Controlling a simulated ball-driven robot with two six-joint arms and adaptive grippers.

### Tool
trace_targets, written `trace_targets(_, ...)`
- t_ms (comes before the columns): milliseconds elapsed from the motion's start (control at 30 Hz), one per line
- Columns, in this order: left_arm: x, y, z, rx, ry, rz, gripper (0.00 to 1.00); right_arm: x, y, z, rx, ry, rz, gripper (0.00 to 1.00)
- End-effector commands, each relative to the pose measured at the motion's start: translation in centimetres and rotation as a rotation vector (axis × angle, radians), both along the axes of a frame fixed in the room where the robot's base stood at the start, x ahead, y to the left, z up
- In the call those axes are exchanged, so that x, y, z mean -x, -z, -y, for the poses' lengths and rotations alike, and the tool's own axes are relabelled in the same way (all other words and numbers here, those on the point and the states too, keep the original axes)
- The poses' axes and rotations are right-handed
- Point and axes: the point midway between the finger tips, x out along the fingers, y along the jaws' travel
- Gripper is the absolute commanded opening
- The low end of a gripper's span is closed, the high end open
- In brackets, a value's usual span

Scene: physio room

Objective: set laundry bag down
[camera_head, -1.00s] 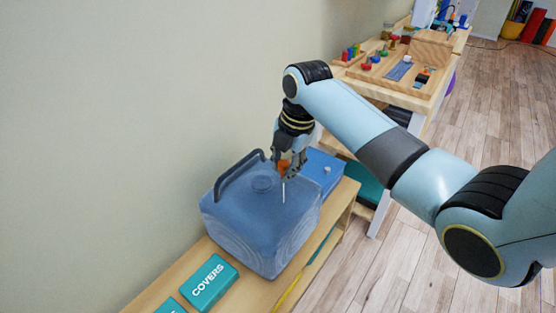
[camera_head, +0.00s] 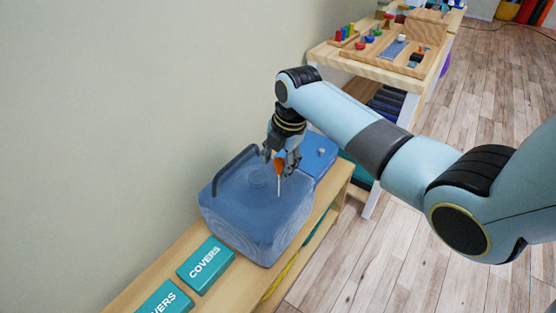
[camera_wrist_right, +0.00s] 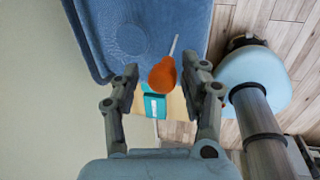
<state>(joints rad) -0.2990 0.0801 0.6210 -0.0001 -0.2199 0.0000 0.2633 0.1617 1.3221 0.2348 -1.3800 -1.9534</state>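The blue laundry bag (camera_head: 238,215), a squarish bag with a dark handle along its left edge, rests on the wooden bench. It also fills the top of the right wrist view (camera_wrist_right: 105,35). My right gripper (camera_head: 279,163) is above the bag's far right part, with its fingers spread. An orange-handled tool (camera_wrist_right: 162,75) with a thin pale shaft is between the fingertips in the right wrist view. A gap shows on its left; whether it touches the right finger is unclear. The shaft points down at the bag in the head view. My left gripper is out of view.
Teal boxes marked COVERS (camera_head: 206,265) lie on the bench (camera_head: 247,269) in front of the bag. A blue box (camera_head: 320,152) sits behind it. A wooden table (camera_head: 376,68) with small toys stands beyond. A wall is on the left, open floor on the right.

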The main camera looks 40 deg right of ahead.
Motion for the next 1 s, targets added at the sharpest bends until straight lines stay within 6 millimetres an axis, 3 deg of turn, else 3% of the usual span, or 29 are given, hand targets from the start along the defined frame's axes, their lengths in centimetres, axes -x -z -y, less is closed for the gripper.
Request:
trace_targets(333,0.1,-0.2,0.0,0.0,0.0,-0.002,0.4,0.1,-1.0,0.1,0.0,0.0,0.003,0.45)
trace_targets(700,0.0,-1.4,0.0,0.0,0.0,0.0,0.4,1.6,-8.6,0.7,0.002,0.0,0.004,0.45)
trace_targets(1000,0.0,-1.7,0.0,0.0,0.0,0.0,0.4,2.3,-11.7,0.8,0.001,0.0,0.001,0.45)
